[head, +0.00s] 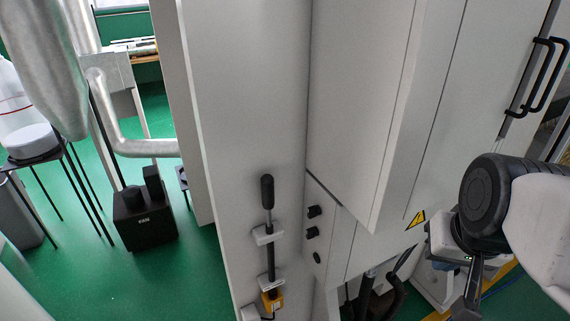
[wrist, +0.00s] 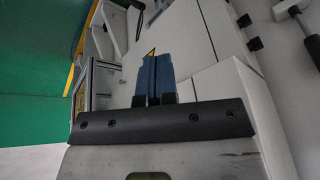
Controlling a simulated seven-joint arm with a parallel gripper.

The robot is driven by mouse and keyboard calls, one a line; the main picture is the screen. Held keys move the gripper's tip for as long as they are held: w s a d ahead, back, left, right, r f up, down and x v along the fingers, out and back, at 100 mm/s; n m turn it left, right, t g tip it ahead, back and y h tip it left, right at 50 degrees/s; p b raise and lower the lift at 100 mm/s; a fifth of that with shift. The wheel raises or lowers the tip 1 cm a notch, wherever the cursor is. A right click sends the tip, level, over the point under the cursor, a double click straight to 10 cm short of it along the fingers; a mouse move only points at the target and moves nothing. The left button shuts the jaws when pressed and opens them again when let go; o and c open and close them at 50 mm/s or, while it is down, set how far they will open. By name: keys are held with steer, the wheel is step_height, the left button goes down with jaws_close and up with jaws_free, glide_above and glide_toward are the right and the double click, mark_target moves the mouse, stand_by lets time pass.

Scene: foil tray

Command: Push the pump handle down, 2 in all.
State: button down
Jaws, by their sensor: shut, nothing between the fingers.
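The pump handle (head: 267,190) is a black grip on an upright rod. It is held by white brackets on the front of a pale panel, with a yellow-orange part (head: 271,300) at its foot. In the wrist view, part of a black grip (wrist: 313,48) shows at the right edge beside a white bracket (wrist: 291,9). My gripper (wrist: 155,62) is shut and empty, with its two dark blue fingers side by side. In the head view my arm is at the right, well apart from the handle; its fingertips cannot be made out clearly there.
Black knobs (head: 313,212) sit on the panel right of the handle. A cabinet door with black handles (head: 530,78) is at the upper right. Dark hoses (head: 367,290) hang low in the middle. A black box (head: 143,220) stands on the green floor at left.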

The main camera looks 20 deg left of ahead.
steer(key=w+a+r+n+t+y, duration=0.1)
steer(key=w+a+r+y, duration=0.1)
steer(key=a, duration=0.6)
steer(key=w+a+r+n+y, duration=0.1)
steer(key=a+r, duration=0.1)
steer(key=a, duration=0.5)
step_height(320, 180, up, 8)
steer(key=m+t+y, duration=0.1)
steer(key=m+y, duration=0.1)
steer(key=y, duration=0.1)
glide_above(268, 192)
steer(key=w, duration=0.2)
steer(key=shift+s+f, duration=0.15)
steer(key=shift+s, duration=0.05)
steer(key=shift+f, duration=0.15)
steer(key=shift+f, duration=4.25)
